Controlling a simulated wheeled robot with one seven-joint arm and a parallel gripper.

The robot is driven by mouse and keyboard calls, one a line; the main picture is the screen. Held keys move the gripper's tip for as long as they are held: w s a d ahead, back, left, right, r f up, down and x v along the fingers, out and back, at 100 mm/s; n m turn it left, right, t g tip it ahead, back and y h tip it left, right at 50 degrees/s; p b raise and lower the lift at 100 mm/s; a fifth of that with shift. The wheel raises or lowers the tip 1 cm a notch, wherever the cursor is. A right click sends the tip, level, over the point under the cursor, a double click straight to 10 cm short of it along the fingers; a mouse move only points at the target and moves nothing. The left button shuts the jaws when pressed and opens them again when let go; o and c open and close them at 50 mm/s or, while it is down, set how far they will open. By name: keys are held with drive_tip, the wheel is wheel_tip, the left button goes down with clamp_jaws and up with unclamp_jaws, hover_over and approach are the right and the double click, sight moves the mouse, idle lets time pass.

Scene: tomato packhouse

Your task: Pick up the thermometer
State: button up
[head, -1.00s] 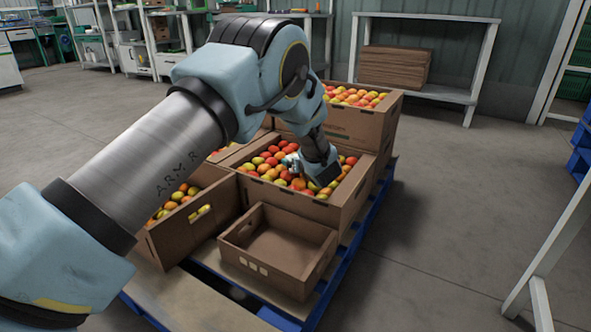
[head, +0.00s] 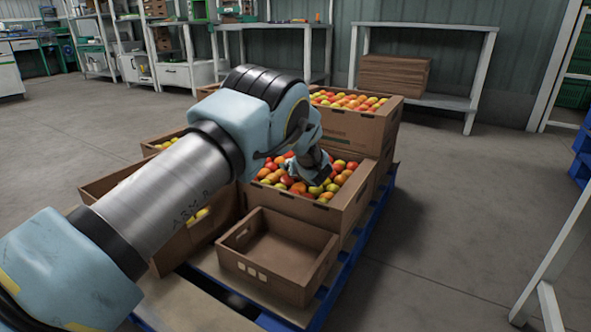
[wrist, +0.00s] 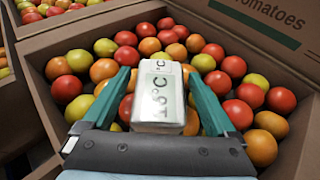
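The thermometer (wrist: 158,98) is a white block with "°C" lettering on it. In the wrist view it lies over the tomatoes in a full carton (wrist: 38,88), between the two green fingers of my gripper (wrist: 159,74). The gripper is open, with narrow gaps where tomatoes show between the fingers and the thermometer's sides. In the head view my gripper (head: 319,176) is low over the tomatoes in the middle carton (head: 335,215). I cannot make out the thermometer there; my wrist hides that spot.
An empty low carton (head: 275,284) stands in front of the full one on a blue pallet (head: 345,272). The floor to the right is mostly clear.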

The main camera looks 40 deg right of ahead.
drive_tip(key=shift+r, duration=0.1)
clamp_jaws()
idle(0.5)
